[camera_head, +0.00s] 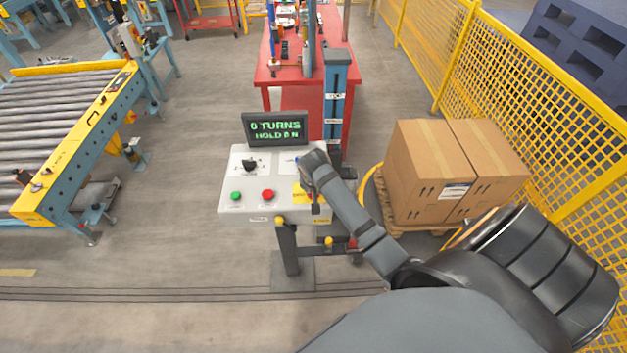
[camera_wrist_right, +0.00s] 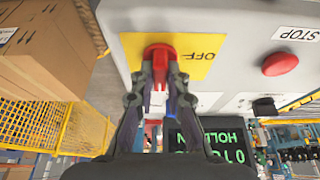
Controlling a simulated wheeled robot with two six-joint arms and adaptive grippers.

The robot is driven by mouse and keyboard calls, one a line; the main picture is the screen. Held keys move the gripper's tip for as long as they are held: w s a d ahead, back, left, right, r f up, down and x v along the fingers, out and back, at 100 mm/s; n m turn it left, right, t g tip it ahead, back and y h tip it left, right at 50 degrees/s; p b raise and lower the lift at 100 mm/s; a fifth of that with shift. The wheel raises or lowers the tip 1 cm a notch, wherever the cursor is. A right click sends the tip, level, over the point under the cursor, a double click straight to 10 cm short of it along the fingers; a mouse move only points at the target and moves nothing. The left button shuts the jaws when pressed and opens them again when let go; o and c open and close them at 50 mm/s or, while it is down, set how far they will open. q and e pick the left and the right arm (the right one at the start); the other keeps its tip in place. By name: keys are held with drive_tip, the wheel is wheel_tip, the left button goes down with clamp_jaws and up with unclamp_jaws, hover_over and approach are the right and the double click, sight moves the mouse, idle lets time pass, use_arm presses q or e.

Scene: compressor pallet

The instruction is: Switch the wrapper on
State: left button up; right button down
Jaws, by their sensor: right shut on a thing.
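The wrapper's control panel (camera_head: 245,205) stands on a post in the middle of the head view. Its screen (camera_head: 275,129) is lit and reads "0 TURNS" with a "HOLD" line below. The red rotary switch (camera_wrist_right: 161,50) sits on a yellow plate (camera_wrist_right: 197,62) marked "OFF", at the panel's right side. My right gripper (camera_wrist_right: 160,78) is shut on the red switch, a finger on each side. In the head view my right gripper (camera_head: 314,190) hides the switch and much of the yellow plate. My left gripper is not in view.
The panel also has a green button (camera_head: 236,196), a red stop button (camera_head: 267,195) and a black knob (camera_head: 250,165). Cartons (camera_head: 430,170) stand on a pallet at right, by a yellow mesh fence (camera_head: 530,90). A roller conveyor (camera_head: 60,110) stands at left.

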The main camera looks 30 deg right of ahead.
drive_tip(key=shift+r, duration=0.15)
drive_tip(key=c, duration=1.3)
unclamp_jaws()
drive_tip(key=shift+c, duration=0.2)
drive_tip(key=v, duration=1.1)
drive_tip(key=shift+s+r, duration=0.15)
drive_tip(key=shift+r, duration=0.2)
drive_tip(key=shift+a, duration=0.15)
